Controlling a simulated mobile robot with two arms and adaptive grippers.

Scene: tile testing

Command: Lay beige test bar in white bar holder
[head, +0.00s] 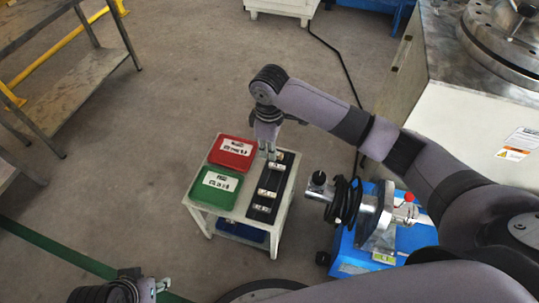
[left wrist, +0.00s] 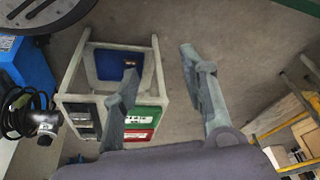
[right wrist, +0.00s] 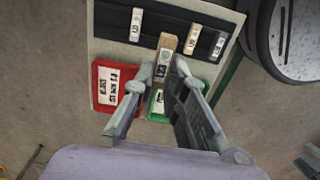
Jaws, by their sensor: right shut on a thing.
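My right gripper (right wrist: 163,72) is shut on a beige bar (right wrist: 166,43) with a dark-marked label, held over the table in the right wrist view. In the head view the right gripper (head: 268,150) hangs above the far end of a black holder strip (head: 269,180). The strip also shows in the right wrist view (right wrist: 165,22), carrying pale labelled pieces; I cannot tell which part is the white bar holder. Whether the held bar touches the strip is unclear. My left gripper (left wrist: 158,70) is open and empty, away from the table; it shows at the head view's lower edge (head: 160,285).
A red bin (head: 232,153) and a green bin (head: 217,187) stand left of the strip on the small pale table (head: 286,196). A blue bin (left wrist: 108,66) sits on its lower shelf. A blue-based machine (head: 360,253) with a black cable stands at right.

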